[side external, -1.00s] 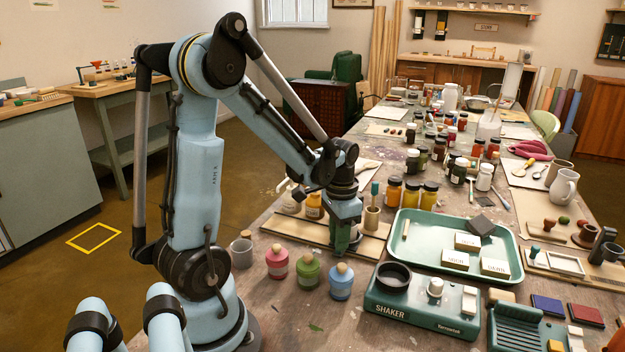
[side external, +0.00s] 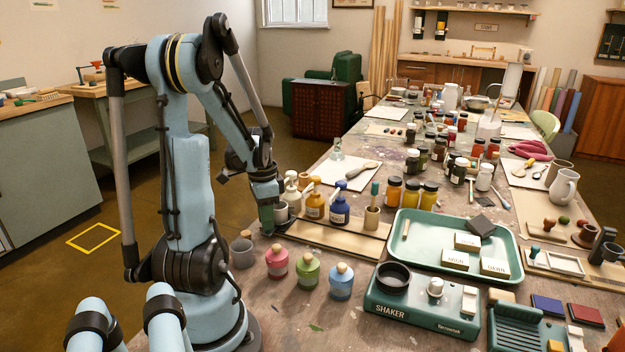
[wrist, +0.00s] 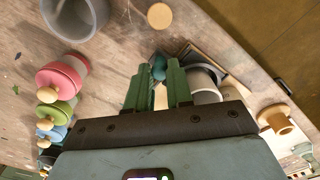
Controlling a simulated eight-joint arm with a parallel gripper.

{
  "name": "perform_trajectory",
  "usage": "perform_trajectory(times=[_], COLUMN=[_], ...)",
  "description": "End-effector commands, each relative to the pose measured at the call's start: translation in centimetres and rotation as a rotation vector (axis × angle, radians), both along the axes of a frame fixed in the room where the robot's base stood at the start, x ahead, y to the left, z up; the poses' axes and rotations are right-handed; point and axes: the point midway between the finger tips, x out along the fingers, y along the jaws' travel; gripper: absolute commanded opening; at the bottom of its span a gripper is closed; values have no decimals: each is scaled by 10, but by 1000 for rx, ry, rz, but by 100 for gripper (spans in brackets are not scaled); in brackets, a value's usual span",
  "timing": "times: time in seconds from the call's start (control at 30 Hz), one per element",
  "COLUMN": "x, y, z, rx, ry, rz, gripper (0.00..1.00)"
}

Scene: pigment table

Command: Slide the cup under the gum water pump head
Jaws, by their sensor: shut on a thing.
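A small grey cup (side external: 281,213) stands at the left end of the wooden board (side external: 325,240), close in front of the cream pump bottle (side external: 293,197). Orange (side external: 315,206) and blue (side external: 340,210) pump bottles stand in a row to its right. Their labels are too small to read, so I cannot tell which holds gum water. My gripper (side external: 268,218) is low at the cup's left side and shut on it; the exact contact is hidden. In the wrist view, my green fingers (wrist: 160,92) are beside the cup (wrist: 207,88). I cannot tell whether the cup is directly under the cream bottle's spout.
The board between is mostly clear.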

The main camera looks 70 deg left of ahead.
Motion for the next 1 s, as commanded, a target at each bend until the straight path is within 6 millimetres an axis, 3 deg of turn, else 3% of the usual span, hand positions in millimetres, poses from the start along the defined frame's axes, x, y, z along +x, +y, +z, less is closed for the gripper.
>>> perform_trajectory(times=[0.37,0.4,0.57,1.0], x=[-4,-4,-4,-2], y=[5,5,5,3], z=[0,0,0,8], rx=[10,10,9,5], ry=[6,6,4,2], rz=[6,6,5,2], gripper=[0,22,46,46])
